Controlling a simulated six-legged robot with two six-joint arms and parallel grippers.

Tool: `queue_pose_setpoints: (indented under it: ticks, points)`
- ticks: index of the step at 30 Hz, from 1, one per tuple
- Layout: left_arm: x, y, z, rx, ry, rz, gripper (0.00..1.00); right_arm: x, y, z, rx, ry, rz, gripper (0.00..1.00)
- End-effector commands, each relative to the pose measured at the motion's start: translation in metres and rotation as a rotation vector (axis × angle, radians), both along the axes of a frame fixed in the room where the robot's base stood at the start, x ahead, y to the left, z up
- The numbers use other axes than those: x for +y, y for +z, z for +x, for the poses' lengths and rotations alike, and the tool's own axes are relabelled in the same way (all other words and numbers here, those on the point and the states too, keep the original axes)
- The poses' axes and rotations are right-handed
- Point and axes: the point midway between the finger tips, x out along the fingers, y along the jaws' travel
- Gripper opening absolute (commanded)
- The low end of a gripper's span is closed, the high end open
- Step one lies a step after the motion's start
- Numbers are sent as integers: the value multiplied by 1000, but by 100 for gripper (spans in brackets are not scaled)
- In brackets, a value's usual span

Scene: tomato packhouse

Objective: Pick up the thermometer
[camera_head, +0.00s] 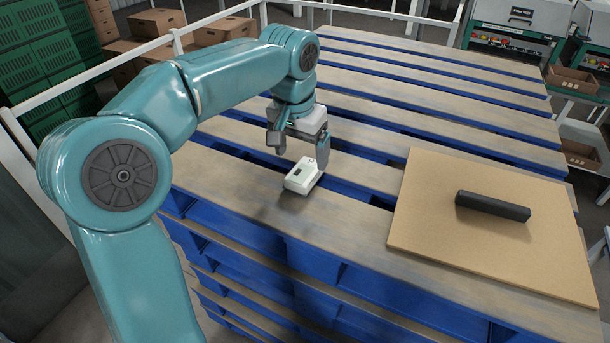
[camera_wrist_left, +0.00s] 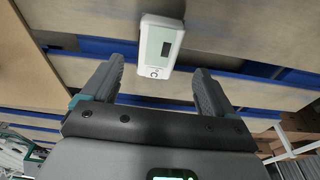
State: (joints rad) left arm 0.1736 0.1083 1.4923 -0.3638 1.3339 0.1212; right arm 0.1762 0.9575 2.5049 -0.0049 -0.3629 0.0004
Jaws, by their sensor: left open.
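In the head view the thermometer (camera_head: 303,176) lies on a wooden slat near the front edge of the blue pallet stack. In the left wrist view the thermometer (camera_wrist_left: 160,46) shows beyond the fingertips, between their lines, with its display and a round button facing the camera. My left gripper (camera_head: 298,150) is open and empty, just above and behind the thermometer and apart from it. Its two fingers also show in the left wrist view (camera_wrist_left: 160,82). My right gripper is not in view.
A tan board (camera_head: 425,215) lies on the pallet at the right, with a black bar (camera_head: 492,207) on it. Gaps run between the wooden slats (camera_head: 420,75). Green crates (camera_head: 40,60) and cardboard boxes (camera_head: 222,31) stand beyond a white rail at the left.

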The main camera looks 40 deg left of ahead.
Motion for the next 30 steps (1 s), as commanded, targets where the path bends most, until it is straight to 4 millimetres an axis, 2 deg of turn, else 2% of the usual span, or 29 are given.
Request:
queue_pose_setpoints:
  ticks: [10,13,19,20,25,30]
  points:
    - [-3,-47,5,5,-1,0,87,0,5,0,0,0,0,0]
    - [-2,-53,7,2,0,-1,87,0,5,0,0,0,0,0]
    - [-2,-55,7,0,0,0,87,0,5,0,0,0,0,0]
    - [-2,-54,7,0,0,0,84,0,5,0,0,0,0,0]
    - [-2,-54,7,0,0,0,29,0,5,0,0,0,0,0]
    - [-2,-54,7,0,0,0,28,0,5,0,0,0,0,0]
